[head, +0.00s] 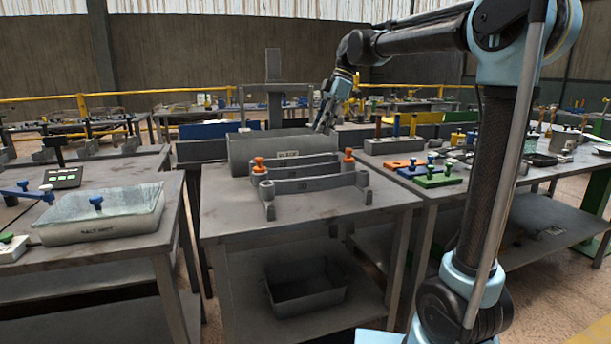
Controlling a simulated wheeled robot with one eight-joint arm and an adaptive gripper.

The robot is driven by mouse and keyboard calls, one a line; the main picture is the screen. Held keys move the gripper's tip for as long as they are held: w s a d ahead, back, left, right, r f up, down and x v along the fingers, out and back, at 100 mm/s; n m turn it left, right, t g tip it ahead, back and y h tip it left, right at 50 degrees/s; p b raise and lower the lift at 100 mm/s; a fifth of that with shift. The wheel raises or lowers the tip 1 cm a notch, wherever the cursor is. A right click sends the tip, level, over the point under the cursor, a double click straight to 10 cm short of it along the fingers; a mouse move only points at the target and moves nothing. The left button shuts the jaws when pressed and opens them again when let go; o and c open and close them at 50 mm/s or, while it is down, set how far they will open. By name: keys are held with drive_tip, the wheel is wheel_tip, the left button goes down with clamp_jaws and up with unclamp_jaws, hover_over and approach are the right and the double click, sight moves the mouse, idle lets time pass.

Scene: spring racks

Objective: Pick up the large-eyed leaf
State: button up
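Two grey arched leaf bars lie on the middle table. The front leaf (315,184) is wider, with a small marking at its middle and thick ends reaching down toward the table. The rear leaf (302,163) lies just behind it, close to two orange knobs (258,164) near its ends. I cannot tell from the eye sizes which leaf is the large-eyed one. My gripper (325,118) hangs above the back of the table, behind and above the leaves, apart from both. Its fingers are too small to tell whether they are open.
A long grey labelled box (245,152) stands behind the leaves. A grey bin (305,292) sits on the lower shelf. A clear-lidded tray (100,229) stands on the left table. The right table holds colored blocks with knobs (437,178). The middle table's front (300,222) is clear.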

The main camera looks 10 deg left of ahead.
sight(305, 169)
drive_tip(key=x, duration=1.6)
drive_tip(key=shift+w+f, duration=0.1)
clamp_jaws()
